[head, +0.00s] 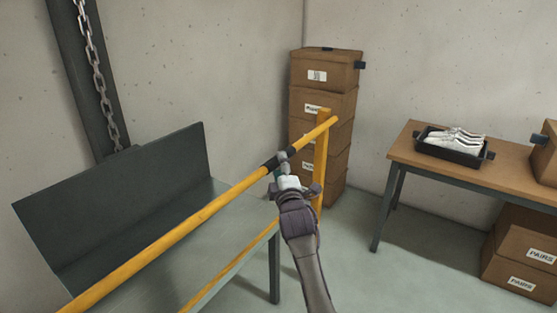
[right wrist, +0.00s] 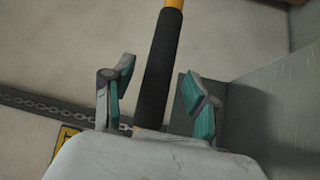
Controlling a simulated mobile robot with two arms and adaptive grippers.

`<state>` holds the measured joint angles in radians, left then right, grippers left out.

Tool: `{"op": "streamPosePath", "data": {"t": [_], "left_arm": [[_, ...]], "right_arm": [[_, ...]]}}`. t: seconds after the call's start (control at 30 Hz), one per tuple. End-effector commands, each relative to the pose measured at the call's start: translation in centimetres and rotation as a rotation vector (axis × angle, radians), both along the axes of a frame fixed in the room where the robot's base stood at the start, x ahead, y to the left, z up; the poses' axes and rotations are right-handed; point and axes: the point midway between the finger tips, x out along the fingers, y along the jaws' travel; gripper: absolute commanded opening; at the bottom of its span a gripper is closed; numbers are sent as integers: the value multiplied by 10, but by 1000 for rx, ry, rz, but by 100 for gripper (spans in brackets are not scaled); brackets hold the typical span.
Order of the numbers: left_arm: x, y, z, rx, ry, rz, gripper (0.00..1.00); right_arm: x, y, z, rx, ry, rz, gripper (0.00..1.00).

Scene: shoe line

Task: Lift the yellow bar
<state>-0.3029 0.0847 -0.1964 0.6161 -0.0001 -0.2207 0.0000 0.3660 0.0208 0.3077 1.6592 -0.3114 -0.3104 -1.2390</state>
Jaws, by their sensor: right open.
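The yellow bar (head: 180,232) runs from the lower left up to a yellow post (head: 320,160) in the head view, in front of a grey metal table. It has a black grip section (head: 272,163) near its far end. My right gripper (head: 280,170) is at this black grip. In the right wrist view the black grip (right wrist: 158,75) passes between the two green-padded fingers of the right gripper (right wrist: 157,92), which stand open with a gap on both sides. My left gripper is not in view.
A grey table with a dark back panel (head: 120,190) is behind the bar. A chain (head: 97,75) hangs at the left. Stacked cardboard boxes (head: 325,75) stand in the corner. A wooden table (head: 407,150) at right holds a black tray (head: 452,153) of white shoes. Floor between is clear.

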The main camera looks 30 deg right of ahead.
Motion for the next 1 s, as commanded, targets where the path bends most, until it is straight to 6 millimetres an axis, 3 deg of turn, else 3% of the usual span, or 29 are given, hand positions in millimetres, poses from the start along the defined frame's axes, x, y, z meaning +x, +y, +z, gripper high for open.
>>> {"op": "streamPosePath", "data": {"t": [0.2,0.57,0.9,1.0], "left_arm": [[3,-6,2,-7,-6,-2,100],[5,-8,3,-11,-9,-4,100],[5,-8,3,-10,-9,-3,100],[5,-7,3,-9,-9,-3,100]], "right_arm": [[23,-10,4,1,0,1,58],[27,-11,4,0,-1,1,58],[27,-11,4,1,0,1,4],[27,-11,4,1,0,1,0]]}}
